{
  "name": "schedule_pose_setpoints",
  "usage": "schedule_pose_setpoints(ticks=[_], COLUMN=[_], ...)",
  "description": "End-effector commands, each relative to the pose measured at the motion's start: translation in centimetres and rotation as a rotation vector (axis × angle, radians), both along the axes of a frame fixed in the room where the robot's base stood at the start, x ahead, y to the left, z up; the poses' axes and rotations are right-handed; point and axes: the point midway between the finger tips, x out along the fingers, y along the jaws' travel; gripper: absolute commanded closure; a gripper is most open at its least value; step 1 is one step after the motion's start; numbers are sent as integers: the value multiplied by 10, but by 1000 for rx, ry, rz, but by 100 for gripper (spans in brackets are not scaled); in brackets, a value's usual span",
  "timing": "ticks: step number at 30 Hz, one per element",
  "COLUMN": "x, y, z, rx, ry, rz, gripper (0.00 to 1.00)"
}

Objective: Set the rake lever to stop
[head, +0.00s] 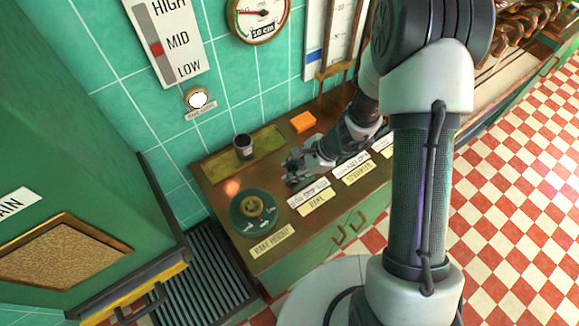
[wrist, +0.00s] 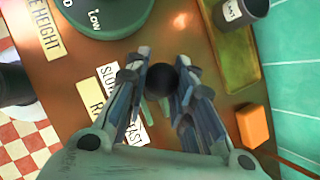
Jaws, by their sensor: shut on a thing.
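My gripper (wrist: 160,80) is closed around a black ball knob (wrist: 160,83) of the rake lever, one finger on each side. In the head view my gripper (head: 291,170) is low over the counter, just behind the yellow RAKE label (head: 316,201), and hides the knob. In the wrist view the partly covered white scale card (wrist: 110,80) reads SLO and FAST, beside the yellow RAKE label (wrist: 89,102). The lever's shaft and its exact setting cannot be made out.
A round green RAKE HEIGHT dial (head: 240,221) is left of my gripper. Behind stand a dark cup (head: 243,153) on a brass tray (head: 219,172) and an orange block (head: 303,122). Further labels, including one beginning SP (head: 357,171), run right along the counter's front.

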Motion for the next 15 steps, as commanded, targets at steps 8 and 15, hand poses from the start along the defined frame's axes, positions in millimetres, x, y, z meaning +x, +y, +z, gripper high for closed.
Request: schedule_pose_setpoints(ticks=[8,15], x=[16,18], y=[-22,-27], z=[5,5], rx=[191,235], ry=[126,159], rz=[-4,-1], gripper=[100,100])
